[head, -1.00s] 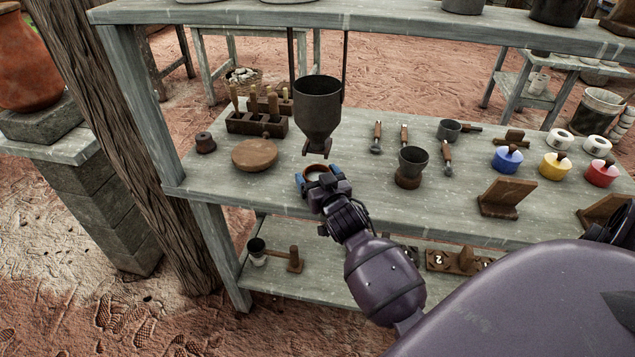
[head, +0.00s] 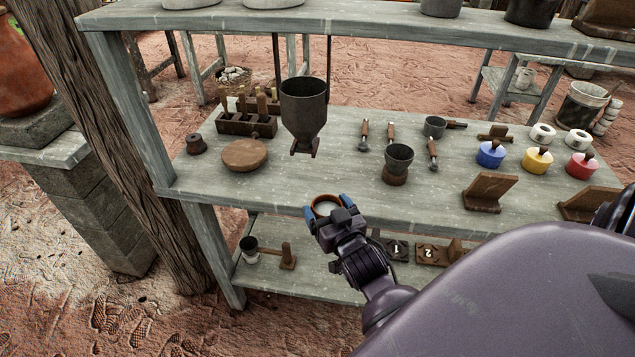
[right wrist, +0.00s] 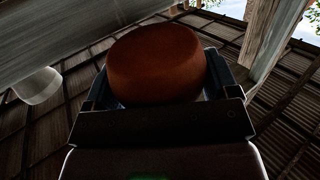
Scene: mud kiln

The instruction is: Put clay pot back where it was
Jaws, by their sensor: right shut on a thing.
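A small reddish-brown round clay pot (head: 326,199) is held in my right gripper (head: 326,210). Its rim shows between the blue fingertips in the head view, near the front edge of the upper bench board. In the right wrist view the pot (right wrist: 158,62) fills the space between the fingers, seen from below and side. The dark metal funnel hopper (head: 304,112) stands behind the pot, apart from it. The pot's inside is mostly hidden. My left gripper is not in view.
The grey wooden bench (head: 330,175) holds a round wooden disc (head: 245,154), a tool block (head: 246,122), a dark cup (head: 398,160), and blue (head: 490,154), yellow (head: 537,160) and red (head: 582,165) pots. Numbered blocks (head: 430,252) lie on the lower shelf. An upper shelf spans above.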

